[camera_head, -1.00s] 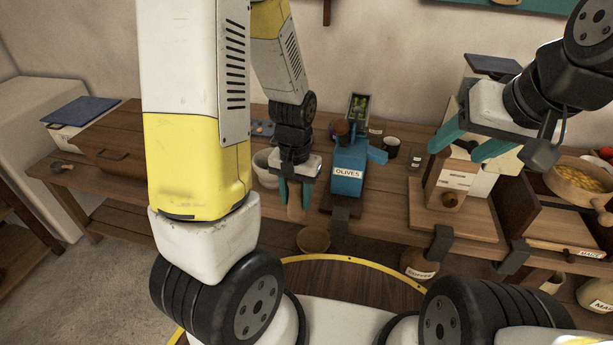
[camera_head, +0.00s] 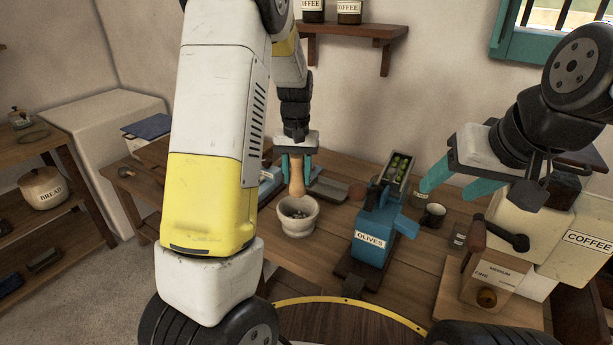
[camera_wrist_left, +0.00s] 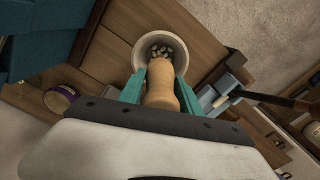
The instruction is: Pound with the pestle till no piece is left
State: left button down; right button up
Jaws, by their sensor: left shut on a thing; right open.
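My left gripper (camera_head: 297,168) is shut on the wooden pestle (camera_head: 297,182) and holds it upright over the mortar. The white mortar (camera_head: 298,222) stands on the wooden bench. In the left wrist view the pestle (camera_wrist_left: 160,82) points toward the mortar (camera_wrist_left: 140,52), with several small pale and dark pieces (camera_wrist_left: 161,51) showing inside. The pestle's lower end is at or above the mortar's mouth; whether it touches the pieces cannot be told. My right gripper (camera_head: 475,188) is open and empty at the right, above the bench.
The blue olive machine (camera_head: 382,222) stands just right of the mortar, with green olives in its top. A dark mug (camera_head: 433,215) and a coffee grinder (camera_head: 487,285) stand further right. A wall shelf (camera_head: 350,30) holds coffee jars. A low slate-lidded box (camera_head: 150,127) stands at the left.

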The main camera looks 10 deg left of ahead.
aim_at(297, 188)
pick_arm(q)
jog(key=shift+f, duration=3)
jog(key=shift+f, duration=0.1)
jog(key=shift+r, duration=0.85)
jog(key=shift+f, duration=0.7)
jog(key=shift+f, duration=1.6)
jog(key=shift+r, duration=2.35)
jog(key=shift+f, duration=0.1)
